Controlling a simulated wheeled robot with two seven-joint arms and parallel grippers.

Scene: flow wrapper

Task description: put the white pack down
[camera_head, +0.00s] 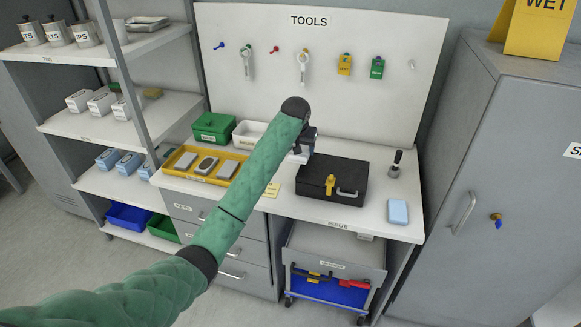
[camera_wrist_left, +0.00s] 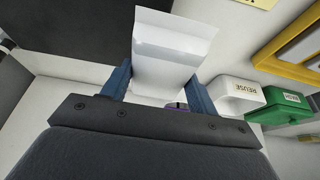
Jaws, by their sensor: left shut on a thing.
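The white pack (camera_wrist_left: 170,45) is a pale, flat-ended wrapper standing between the two blue fingers of my left gripper (camera_wrist_left: 160,82) in the left wrist view. The fingers are shut on it. In the head view my green-sleeved left arm reaches over the bench, and the left gripper (camera_head: 305,142) is mostly hidden behind the arm's dark end. It is over the bench, just behind the black case (camera_head: 323,188). I cannot tell whether the pack touches the bench top (camera_head: 370,220). A small purple thing shows near the gripper's palm. My right gripper is out of view.
A white bin (camera_head: 247,134), a green box (camera_head: 212,128) and a yellow tray (camera_head: 184,178) with several items stand left of the gripper. A light blue pack (camera_head: 398,211) and a dark-handled stamp (camera_head: 396,165) are at the right. Bare bench lies around the blue pack.

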